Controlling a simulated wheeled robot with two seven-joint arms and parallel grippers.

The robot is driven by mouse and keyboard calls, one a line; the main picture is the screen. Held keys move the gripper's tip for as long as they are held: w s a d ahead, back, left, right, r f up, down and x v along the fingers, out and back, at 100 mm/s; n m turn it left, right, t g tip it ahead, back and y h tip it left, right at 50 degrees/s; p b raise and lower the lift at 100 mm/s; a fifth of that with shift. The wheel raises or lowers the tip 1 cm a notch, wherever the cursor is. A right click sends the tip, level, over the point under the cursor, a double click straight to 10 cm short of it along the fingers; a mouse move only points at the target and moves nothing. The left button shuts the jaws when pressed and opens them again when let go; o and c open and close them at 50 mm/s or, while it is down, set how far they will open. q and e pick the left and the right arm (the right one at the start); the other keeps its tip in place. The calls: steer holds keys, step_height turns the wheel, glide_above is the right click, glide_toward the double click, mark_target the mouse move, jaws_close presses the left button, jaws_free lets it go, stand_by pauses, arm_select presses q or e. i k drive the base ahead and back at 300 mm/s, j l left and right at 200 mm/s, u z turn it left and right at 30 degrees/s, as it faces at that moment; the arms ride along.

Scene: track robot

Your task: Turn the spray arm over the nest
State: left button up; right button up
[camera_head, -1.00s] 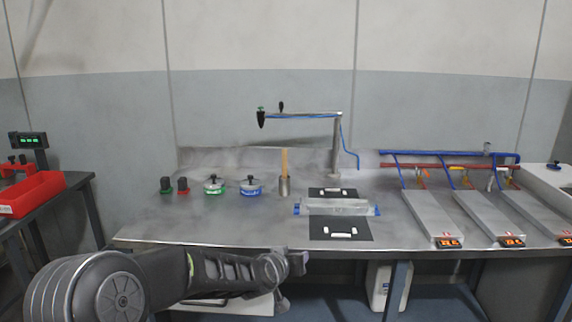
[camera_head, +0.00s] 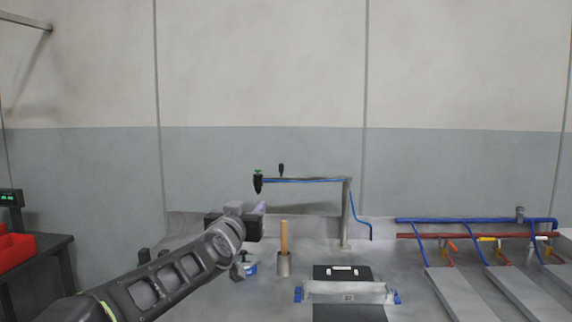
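The spray arm (camera_head: 305,180) is a thin horizontal bar on an upright post at the back of the bench, with a blue hose along it. It points left from the post. A dark nozzle with a green top (camera_head: 258,183) hangs at its left end, and a small black knob (camera_head: 281,169) stands up near that end. The likely nest, a grey fixture with blue ends (camera_head: 346,293), sits right of and in front of the nozzle. My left gripper (camera_head: 257,222) is raised left of the wooden-handled tool, below the nozzle in the picture; its finger opening is unclear. My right gripper is out of view.
A wooden handle stands in a metal cup (camera_head: 283,264) just right of my gripper. A blue-and-white round item (camera_head: 250,268) is partly hidden behind my arm. Black plates lie by the fixture. Grey ramps (camera_head: 465,292) with red and blue pipes are at right.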

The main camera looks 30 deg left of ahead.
mark_target(257, 180)
steer(key=i+j, duration=0.4)
steer(key=i, duration=0.2)
steer(key=i+j, duration=0.4)
steer(key=i, duration=0.2)
